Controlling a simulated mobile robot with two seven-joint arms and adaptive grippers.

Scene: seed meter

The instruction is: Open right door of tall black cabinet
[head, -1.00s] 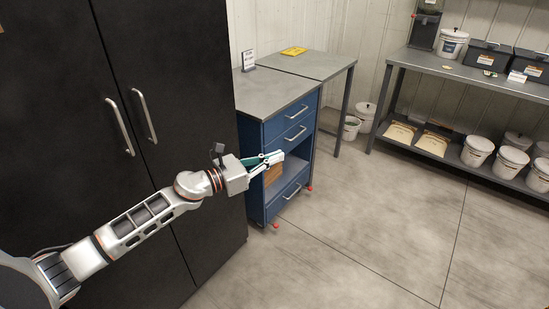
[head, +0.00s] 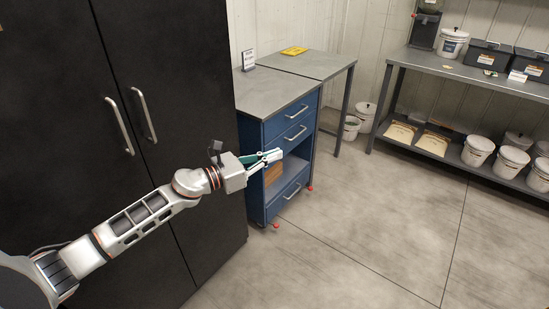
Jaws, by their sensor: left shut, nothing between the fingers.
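The tall black cabinet fills the left of the head view. Its right door (head: 190,75) is shut, level with the left door (head: 50,120). The right door's silver handle (head: 143,114) stands upright beside the left door's handle (head: 119,126). My left gripper (head: 277,156) is shut and empty, to the right of the handles and in front of the blue drawer unit in the picture. It is apart from both handles. My left forearm crosses in front of the lower doors and hides part of them. My right gripper is not in view.
A blue drawer unit (head: 290,113) with a grey top stands right of the cabinet. Beyond it are a grey table (head: 312,65) and a workbench (head: 470,75) with buckets and black boxes. The floor (head: 380,230) at front right is clear.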

